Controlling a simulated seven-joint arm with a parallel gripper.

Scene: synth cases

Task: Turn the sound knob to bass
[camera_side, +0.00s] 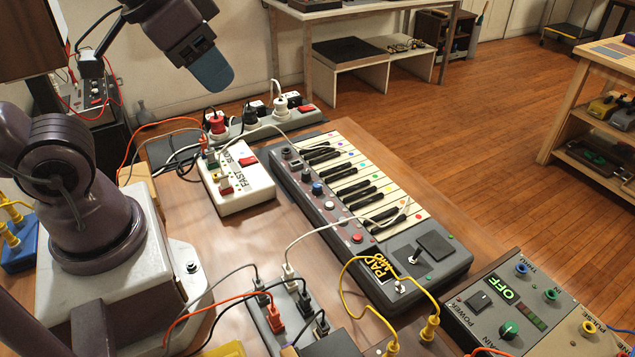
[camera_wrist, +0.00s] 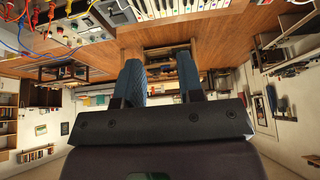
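A grey keyboard (camera_side: 405,262) with white and black keys lies on the wooden table in the side view. Its left panel carries a row of small controls, including a blue-capped knob (camera_side: 317,188), dark knobs and a red button (camera_side: 357,238). The labels by them are too small to read, so I cannot tell which is the sound knob or where it points. My gripper (camera_side: 211,72) is high above the table's far end, well apart from the keyboard. In the wrist view my gripper (camera_wrist: 158,60) has its two blue fingers apart with nothing between them. Part of the keyboard (camera_wrist: 178,8) shows at that view's top edge.
A white box (camera_side: 240,190) with plugs and a power strip (camera_side: 265,118) stand left of and behind the keyboard. Loose cables cross the table and the keyboard's near end. A grey box with a green OFF display (camera_side: 510,290) is at front right.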

